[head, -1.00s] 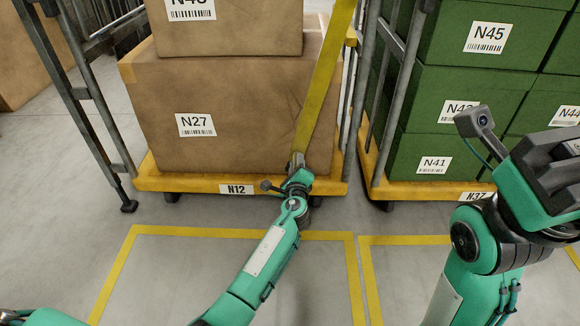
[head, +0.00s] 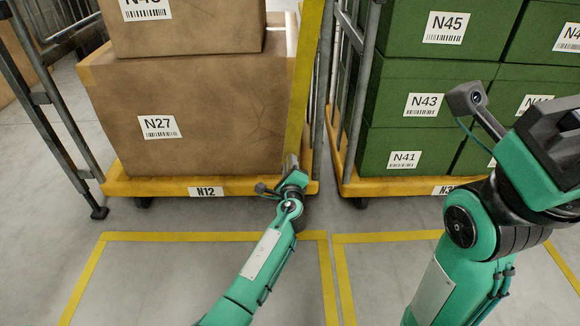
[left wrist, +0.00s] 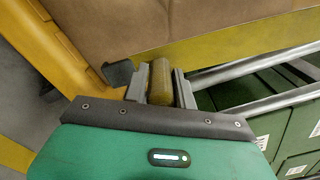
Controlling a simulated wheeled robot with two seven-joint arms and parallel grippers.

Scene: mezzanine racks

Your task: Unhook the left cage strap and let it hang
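The yellow strap (head: 304,85) runs from the top of the head view, near the right post of the left cage, down to my left gripper (head: 291,162). It is nearly upright, in front of the cage with the cardboard boxes. In the left wrist view, the fingers of my left gripper (left wrist: 160,86) stand on either side of the strap's olive-brown end (left wrist: 160,80) and appear closed on it. A small dark piece (left wrist: 118,73) sits left of the fingers. My right gripper (head: 565,125) is at the right edge; its fingers do not show.
The left cage's yellow base (head: 160,187) carries cardboard boxes (head: 190,115). A second cage with green crates (head: 400,95) stands close on its right, with a narrow gap between. Yellow lines (head: 210,237) mark the clear grey floor in front.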

